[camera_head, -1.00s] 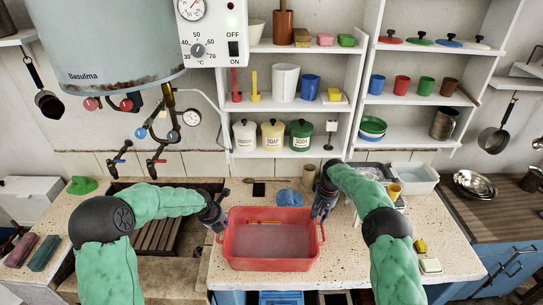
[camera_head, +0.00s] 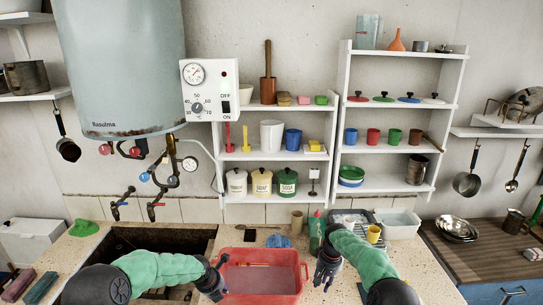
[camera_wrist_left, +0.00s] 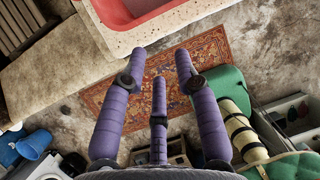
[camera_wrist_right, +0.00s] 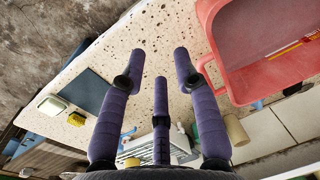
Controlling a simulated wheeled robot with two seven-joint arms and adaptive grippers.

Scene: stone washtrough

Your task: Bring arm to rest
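My left gripper (camera_head: 214,286) is at the left side of the red tub (camera_head: 262,257) in the head view. In the left wrist view its purple fingers (camera_wrist_left: 160,62) are spread with nothing between them, over the floor by the counter's front edge. My right gripper (camera_head: 323,279) is just right of the tub in the head view. In the right wrist view its fingers (camera_wrist_right: 160,60) are also spread and empty, above the speckled counter, with the tub (camera_wrist_right: 222,75) close by. Whether either gripper touches the tub cannot be told.
A green bottle (camera_head: 315,234), a dish rack (camera_head: 352,217) and a white basin (camera_head: 398,225) stand behind my right arm. A dark sink (camera_head: 120,246) lies left of the tub. Shelves (camera_head: 395,107) hold cups and jars at the back. A patterned rug (camera_wrist_left: 205,48) lies on the floor.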

